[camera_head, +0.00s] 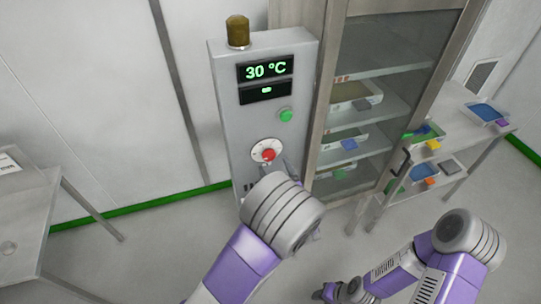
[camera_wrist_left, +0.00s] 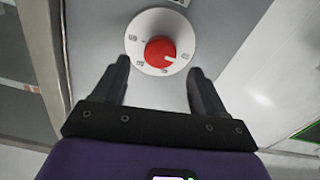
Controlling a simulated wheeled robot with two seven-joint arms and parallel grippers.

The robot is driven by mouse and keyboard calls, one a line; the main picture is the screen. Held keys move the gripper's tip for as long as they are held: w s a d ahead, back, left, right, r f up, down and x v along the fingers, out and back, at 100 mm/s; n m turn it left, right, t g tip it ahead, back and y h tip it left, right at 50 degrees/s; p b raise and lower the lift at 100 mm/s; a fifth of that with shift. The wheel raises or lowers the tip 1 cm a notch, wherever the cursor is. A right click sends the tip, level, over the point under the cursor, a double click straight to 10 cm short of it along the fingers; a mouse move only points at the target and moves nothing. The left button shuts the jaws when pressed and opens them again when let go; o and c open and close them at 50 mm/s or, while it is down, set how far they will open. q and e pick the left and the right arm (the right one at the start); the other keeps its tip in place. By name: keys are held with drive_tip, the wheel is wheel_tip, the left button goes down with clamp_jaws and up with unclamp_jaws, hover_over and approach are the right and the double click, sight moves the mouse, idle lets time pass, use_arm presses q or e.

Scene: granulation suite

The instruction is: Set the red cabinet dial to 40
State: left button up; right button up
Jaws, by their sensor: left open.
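The red dial (camera_head: 267,154) sits on a white round scale plate on the front of the grey control cabinet (camera_head: 228,120). The cabinet display (camera_head: 265,69) reads 30 °C.
A green button (camera_head: 286,115) is above and right of the dial, and an amber lamp (camera_head: 238,31) tops the cabinet. A glass-door cupboard (camera_head: 375,90) stands close at the right. A side table (camera_head: 480,125) with trays is farther right, another table (camera_head: 25,215) at left.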

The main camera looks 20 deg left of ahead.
sight(270, 157)
use_arm(q)
drive_tip(key=x, duration=0.4)
drive_tip(key=shift+w+a, duration=0.25)
drive_tip(key=shift+w, duration=0.1)
drive_tip(key=shift+c, duration=0.2)
drive_tip(key=c, duration=1)
drive_tip(key=shift+p, duration=0.35)
drive_tip(key=m+p, duration=0.3)
drive_tip(key=m, duration=0.3)
drive_tip(key=shift+d+m, duration=0.1)
drive_tip(key=shift+m, duration=0.3)
drive_tip(key=m+p, duration=0.2)
drive_tip(key=m, duration=0.2)
drive_tip(key=shift+f+m, duration=0.15)
drive_tip(key=shift+m, duration=0.25)
